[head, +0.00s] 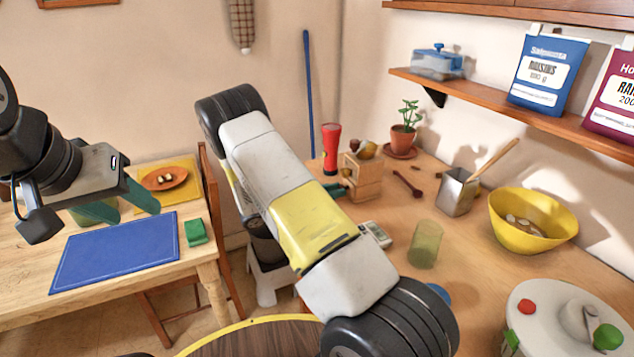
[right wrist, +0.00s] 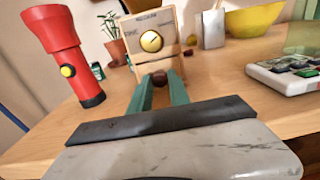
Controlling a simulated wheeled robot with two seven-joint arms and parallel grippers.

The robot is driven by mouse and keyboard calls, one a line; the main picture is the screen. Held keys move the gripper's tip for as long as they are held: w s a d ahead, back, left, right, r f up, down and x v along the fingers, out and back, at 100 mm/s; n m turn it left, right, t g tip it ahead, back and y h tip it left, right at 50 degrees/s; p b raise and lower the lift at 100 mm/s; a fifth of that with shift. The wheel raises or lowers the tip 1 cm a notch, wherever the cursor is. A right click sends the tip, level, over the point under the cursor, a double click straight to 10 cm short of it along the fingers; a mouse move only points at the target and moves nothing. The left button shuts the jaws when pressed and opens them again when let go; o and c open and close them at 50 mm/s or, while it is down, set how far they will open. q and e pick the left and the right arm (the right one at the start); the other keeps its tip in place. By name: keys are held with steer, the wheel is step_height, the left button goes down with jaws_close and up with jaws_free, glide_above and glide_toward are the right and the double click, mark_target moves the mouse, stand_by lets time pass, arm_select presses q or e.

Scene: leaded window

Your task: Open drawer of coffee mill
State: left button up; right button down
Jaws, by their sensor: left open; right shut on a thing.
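The coffee mill (head: 367,168) is a small wooden box on the right-hand counter, partly hidden by my right arm in the head view. In the right wrist view the mill (right wrist: 170,28) shows a yellow dial on its front. Below it is a dark round drawer knob (right wrist: 160,76). My right gripper (right wrist: 159,82) has its green fingers shut on this knob. I cannot tell how far the drawer is out. My left gripper (head: 125,206) is open and empty above the left table, far from the mill.
A red flashlight (right wrist: 62,55) stands close left of the mill. A potted plant (head: 403,138), metal cup (head: 457,190), green glass (head: 425,244) and yellow bowl (head: 533,222) stand on the counter. The left table (head: 130,283) holds a blue mat (head: 115,250).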

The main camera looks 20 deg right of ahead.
steer(key=a, duration=0.5)
steer(key=shift+s+a, duration=0.3)
steer(key=c, duration=1.2)
jaws_free()
steer(key=shift+c, duration=0.2)
steer(key=a, duration=0.7)
steer(key=shift+s+a, duration=0.35)
steer(key=shift+s, duration=0.1)
